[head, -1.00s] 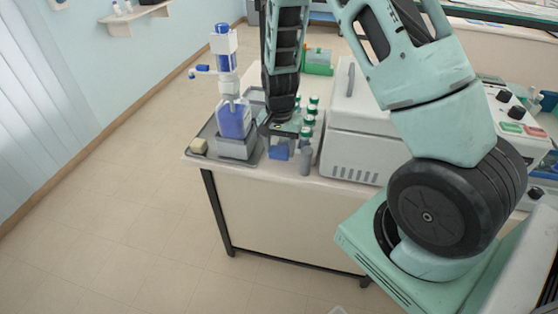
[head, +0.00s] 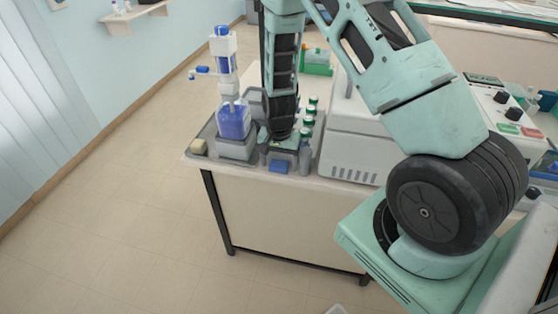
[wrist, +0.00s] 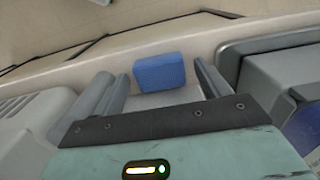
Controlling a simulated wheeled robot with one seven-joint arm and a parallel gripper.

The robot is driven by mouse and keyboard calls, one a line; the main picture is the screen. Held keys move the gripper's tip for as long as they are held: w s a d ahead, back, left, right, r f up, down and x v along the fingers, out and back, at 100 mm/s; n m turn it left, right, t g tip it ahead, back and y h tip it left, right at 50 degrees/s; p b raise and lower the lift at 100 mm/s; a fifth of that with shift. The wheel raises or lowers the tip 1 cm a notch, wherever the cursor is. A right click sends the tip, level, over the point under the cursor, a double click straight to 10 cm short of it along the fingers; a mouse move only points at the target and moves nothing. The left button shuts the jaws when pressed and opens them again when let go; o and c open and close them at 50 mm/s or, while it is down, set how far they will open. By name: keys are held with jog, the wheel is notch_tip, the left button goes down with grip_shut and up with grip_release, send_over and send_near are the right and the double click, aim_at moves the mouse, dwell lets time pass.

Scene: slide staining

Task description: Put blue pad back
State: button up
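The blue pad (head: 279,166) is a small block low at the front edge of the bench, below my gripper. In the wrist view the blue pad (wrist: 160,72) lies between and slightly beyond my grey fingertips. My gripper (wrist: 162,88) has its fingers spread, with a visible gap on each side of the pad. In the head view my gripper (head: 283,152) points down over the bench's front edge, and its fingers are partly hidden. A grey surface shows between the fingers beside the pad; I cannot tell what it belongs to.
A blue-liquid dispenser bottle (head: 234,121) stands to the left on a grey tray. Several green-capped bottles (head: 308,122) stand close on the right, before a white machine (head: 352,150). The floor in front is clear.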

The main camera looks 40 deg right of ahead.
aim_at(279, 163)
jog(key=shift+r, duration=0.1)
notch_tip(279, 163, up, 12)
jog(key=b, duration=0.2)
jog(key=s+a+r+n+y, duration=0.1)
jog(key=s+a+r+n, duration=0.35)
jog(key=a, duration=0.55)
jog(key=s+a+r+n, duration=0.4)
jog(key=s+a+n, duration=0.15)
jog(key=a, duration=0.35)
jog(key=s+a+r+n, duration=0.1)
jog(key=s+a+n, duration=0.1)
jog(key=s+n, duration=0.2)
jog(key=s+a+r+n, duration=0.1)
jog(key=s+a+n, duration=0.2)
jog(key=s, duration=0.7)
jog(key=shift+s+a+r+n, duration=0.2)
jog(key=shift+r+n, duration=0.1)
jog(key=shift+n, duration=0.3)
